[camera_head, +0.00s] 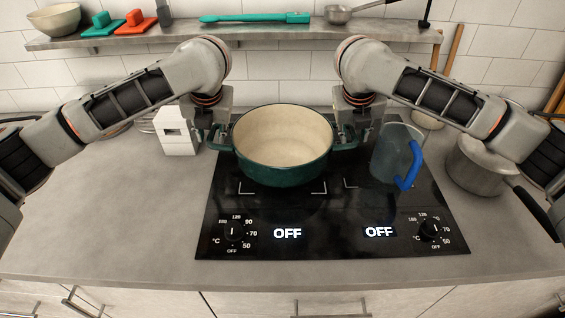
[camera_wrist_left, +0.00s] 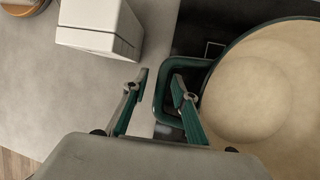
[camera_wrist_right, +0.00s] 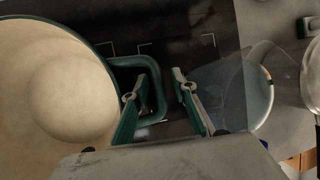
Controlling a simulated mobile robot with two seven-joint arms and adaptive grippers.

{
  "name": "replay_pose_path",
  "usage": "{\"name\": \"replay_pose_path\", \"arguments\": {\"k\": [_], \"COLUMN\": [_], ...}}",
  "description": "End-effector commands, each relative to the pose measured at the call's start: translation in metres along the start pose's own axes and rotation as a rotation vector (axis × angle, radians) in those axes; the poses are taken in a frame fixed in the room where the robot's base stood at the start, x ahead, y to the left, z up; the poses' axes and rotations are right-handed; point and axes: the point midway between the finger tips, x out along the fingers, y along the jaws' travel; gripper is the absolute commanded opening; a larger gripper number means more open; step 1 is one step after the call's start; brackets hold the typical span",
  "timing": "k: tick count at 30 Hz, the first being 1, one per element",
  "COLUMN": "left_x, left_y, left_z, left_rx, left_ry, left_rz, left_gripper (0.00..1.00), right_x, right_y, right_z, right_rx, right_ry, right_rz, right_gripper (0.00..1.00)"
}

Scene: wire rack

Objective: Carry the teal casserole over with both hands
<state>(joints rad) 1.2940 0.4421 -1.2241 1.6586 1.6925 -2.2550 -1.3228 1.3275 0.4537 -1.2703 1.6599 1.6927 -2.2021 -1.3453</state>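The teal casserole (camera_head: 283,172), cream inside and empty, sits upright over the black cooktop (camera_head: 330,215); I cannot tell whether it touches the glass. My left gripper (camera_head: 213,138) is at its left handle. In the left wrist view the open fingers (camera_wrist_left: 160,85) stand either side of the handle's outer bar (camera_wrist_left: 161,100), with gaps. My right gripper (camera_head: 348,138) is at the right handle. In the right wrist view its open fingers (camera_wrist_right: 160,82) straddle that handle's outer bar (camera_wrist_right: 160,100), also with gaps.
A clear pitcher (camera_head: 397,152) with a blue handle stands close to the right gripper. A metal pot (camera_head: 478,165) is further right. A white block-like object (camera_head: 176,132) is close to the left gripper. A shelf (camera_head: 270,30) runs behind. The counter (camera_head: 110,215) at left is clear.

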Motion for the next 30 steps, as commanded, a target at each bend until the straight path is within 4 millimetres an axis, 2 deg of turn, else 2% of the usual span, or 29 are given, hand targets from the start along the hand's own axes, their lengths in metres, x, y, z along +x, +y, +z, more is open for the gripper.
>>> {"name": "replay_pose_path", "arguments": {"k": [5,12,18,24,30], "left_x": [-0.018,-0.065,-0.098,-0.116,-0.12], "left_y": [0.0,0.0,0.001,0.001,0.001], "left_z": [0.002,0.002,0.001,0.001,0.0], "left_rx": [0.001,0.001,0.001,0.0,-0.001], "left_ry": [-0.005,-0.008,-0.005,-0.002,-0.001], "left_rz": [0.0,0.001,0.002,0.002,0.002], "left_gripper": [0.27,0.27,0.27,0.27,0.27], "right_x": [0.0,0.0,0.0,0.0,-0.009], "right_y": [0.001,0.001,0.001,0.002,0.001], "right_z": [0.0,0.0,0.0,0.0,0.0], "right_rx": [-0.001,-0.001,-0.001,-0.001,-0.003], "right_ry": [0.0,0.0,0.0,0.0,-0.002], "right_rz": [0.002,0.003,0.003,0.003,0.003], "right_gripper": [0.27,0.27,0.27,0.27,0.27]}}
